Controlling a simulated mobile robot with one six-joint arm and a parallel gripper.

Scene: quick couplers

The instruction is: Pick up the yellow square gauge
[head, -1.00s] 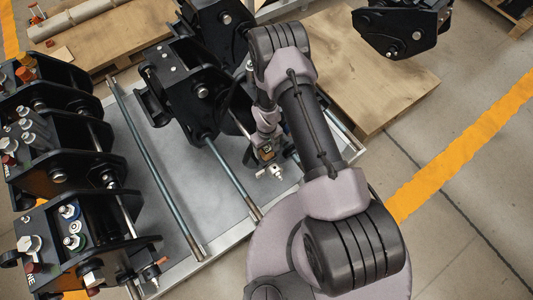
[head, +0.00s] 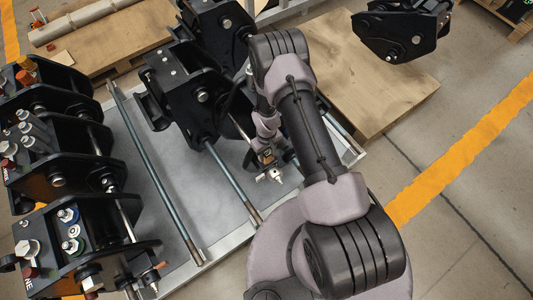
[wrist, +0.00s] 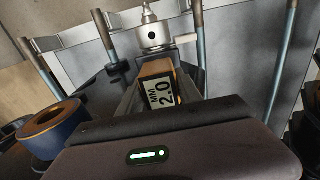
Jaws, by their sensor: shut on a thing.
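The yellow square gauge (wrist: 158,80) shows in the wrist view as a small yellow-orange block with a pale face marked "2.0 MM". My gripper (wrist: 155,92) is shut on it, with the block between the fingers. In the head view my gripper (head: 267,152) points down over the grey table (head: 228,222), beside the black coupler. The gauge is only a small orange patch there, and I cannot tell whether it touches the table.
A silver fitting (head: 270,175) lies just past the gripper; it also shows in the wrist view (wrist: 153,35). Long steel rods (head: 160,175) cross the table. Black couplers (head: 195,85) stand close by. A blue and orange ring (wrist: 45,122) is at the wrist view's left.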

